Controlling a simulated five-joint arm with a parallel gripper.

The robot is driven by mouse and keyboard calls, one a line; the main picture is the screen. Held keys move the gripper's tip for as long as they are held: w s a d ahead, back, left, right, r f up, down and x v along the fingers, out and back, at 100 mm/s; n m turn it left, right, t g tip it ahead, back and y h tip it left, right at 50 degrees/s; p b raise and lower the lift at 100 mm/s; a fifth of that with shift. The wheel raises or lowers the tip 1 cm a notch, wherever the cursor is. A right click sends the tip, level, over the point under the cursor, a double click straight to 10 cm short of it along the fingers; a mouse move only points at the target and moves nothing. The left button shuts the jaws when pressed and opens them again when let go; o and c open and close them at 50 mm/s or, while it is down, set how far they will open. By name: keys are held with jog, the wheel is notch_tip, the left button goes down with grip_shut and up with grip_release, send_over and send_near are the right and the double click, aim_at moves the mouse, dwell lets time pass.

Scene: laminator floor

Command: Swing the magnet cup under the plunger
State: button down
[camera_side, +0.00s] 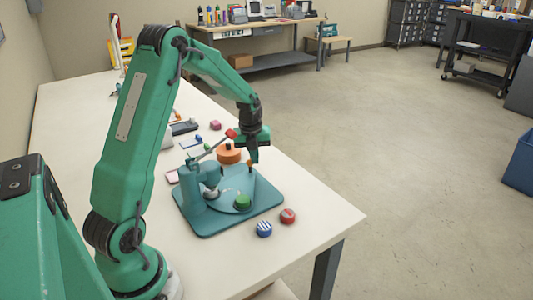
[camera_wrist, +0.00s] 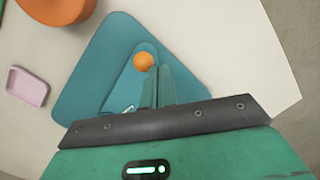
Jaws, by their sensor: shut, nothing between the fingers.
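A teal badge press (camera_side: 211,174) stands on a teal base plate (camera_side: 213,227), with a red-tipped lever (camera_side: 231,133) rising from it. A round silvery piece (camera_side: 211,193) sits low by the press body, and a green round piece (camera_side: 243,202) sits out on the plate's front right. I cannot tell for sure which is the magnet cup. The plunger is not clearly seen. An orange knob (camera_wrist: 143,61) is on a teal swing piece of the press. My gripper (camera_wrist: 156,72) is shut and empty, its fingertips right beside the knob; I cannot tell if they touch.
An orange round container (camera_side: 229,155) stands behind the plate. Blue-striped (camera_side: 264,229) and red (camera_side: 288,216) round pieces lie in front right, near the edge of the white table (camera_side: 320,212). A pink tray (camera_wrist: 28,86) lies beside the plate. Small items lie farther back.

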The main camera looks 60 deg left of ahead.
jog(key=shift+s+a, duration=0.1)
jog(key=shift+a, duration=0.35)
jog(key=shift+s+a, duration=0.1)
jog(key=shift+a, duration=0.05)
dwell(0.6)
jog(key=shift+w+d+r, duration=0.2)
jog(key=shift+d+r, duration=0.1)
jog(key=shift+d, duration=0.25)
jog(key=w+d+r, duration=0.1)
jog(key=d+r, duration=0.3)
jog(key=r, duration=0.7)
jog(key=shift+d+r, duration=0.1)
jog(key=shift+r, duration=0.05)
